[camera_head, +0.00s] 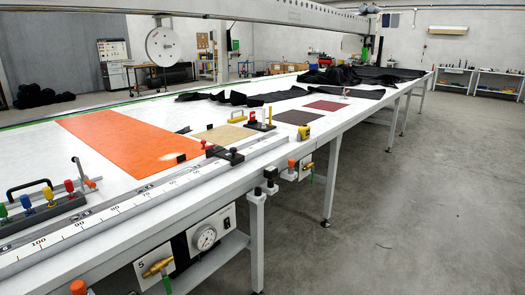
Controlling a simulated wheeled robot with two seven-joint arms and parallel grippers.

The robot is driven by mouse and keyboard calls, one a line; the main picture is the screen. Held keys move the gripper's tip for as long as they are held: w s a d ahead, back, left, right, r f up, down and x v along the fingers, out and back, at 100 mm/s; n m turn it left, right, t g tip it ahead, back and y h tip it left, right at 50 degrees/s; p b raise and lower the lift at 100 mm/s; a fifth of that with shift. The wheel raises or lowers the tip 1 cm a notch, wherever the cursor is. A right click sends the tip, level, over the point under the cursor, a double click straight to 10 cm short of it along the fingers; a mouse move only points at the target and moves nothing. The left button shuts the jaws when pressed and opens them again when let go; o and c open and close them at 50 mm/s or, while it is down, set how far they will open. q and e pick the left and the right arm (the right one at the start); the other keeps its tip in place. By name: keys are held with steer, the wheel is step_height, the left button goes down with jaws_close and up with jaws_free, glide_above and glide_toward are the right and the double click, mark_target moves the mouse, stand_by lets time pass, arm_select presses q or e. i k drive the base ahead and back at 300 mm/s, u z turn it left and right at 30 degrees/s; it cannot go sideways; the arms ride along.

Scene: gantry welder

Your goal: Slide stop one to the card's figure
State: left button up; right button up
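A long white scale rail (120,206) with printed numbers such as 100, 90, 80 and 70 runs along the table's near edge. A black stop (224,154) sits across the rail near its far end, with a red knob (208,145) beside it. I cannot read any mark naming it stop one. I cannot make out a card with a legible figure. A small dark piece (181,158) lies at the orange sheet's near edge and is too small to read. Neither of my grippers is in view.
An orange sheet (125,140) lies on the white table. Coloured knobs (48,193) on a black block stand at the left. A yellow-handled tool (237,117), a tape measure (304,132) and black fabric (300,88) lie farther back. Gauge (205,238) and valves hang below the edge. The right floor is clear.

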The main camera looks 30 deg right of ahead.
mark_target(231, 155)
steer(key=z, duration=1.7)
steer(key=i, duration=1.25)
steer(key=u, duration=1.95)
